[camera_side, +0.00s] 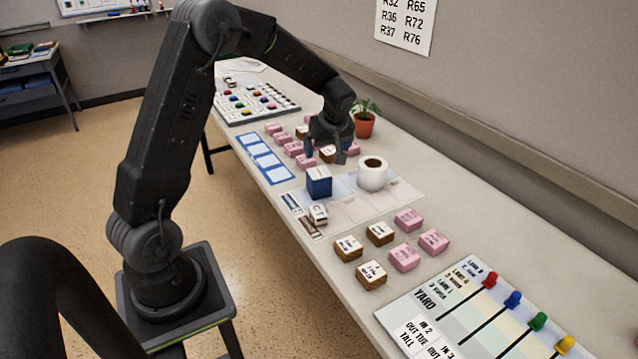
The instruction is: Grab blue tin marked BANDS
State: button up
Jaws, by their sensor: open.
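A blue tin (319,184) with a pale top stands upright on the light mat near the middle of the table; I cannot read any marking on it. My gripper (325,156) points down just behind and above the tin, over the far group of pink and brown blocks. Its fingers are apart, and I see nothing held between them. It appears clear of the tin. The gripper partly hides some of the blocks behind it.
A white mug (372,176) with dark contents stands close right of the tin. A small white block (318,214) lies in front. Pink and brown blocks (404,257) sit nearer, beside the YARD board (455,300) with coloured levers. A potted plant (364,125) stands behind.

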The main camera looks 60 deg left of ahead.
aim_at(319, 172)
jog(key=x, duration=0.8)
jog(key=shift+f, duration=0.25)
jog(key=shift+s+x, duration=0.15)
jog(key=shift+x, duration=1.15)
jog(key=shift+s+x, duration=0.2)
jog(key=shift+x, duration=1.05)
jog(key=shift+d+f, duration=0.1)
jog(key=shift+c, duration=0.4)
jog(key=c, duration=1)
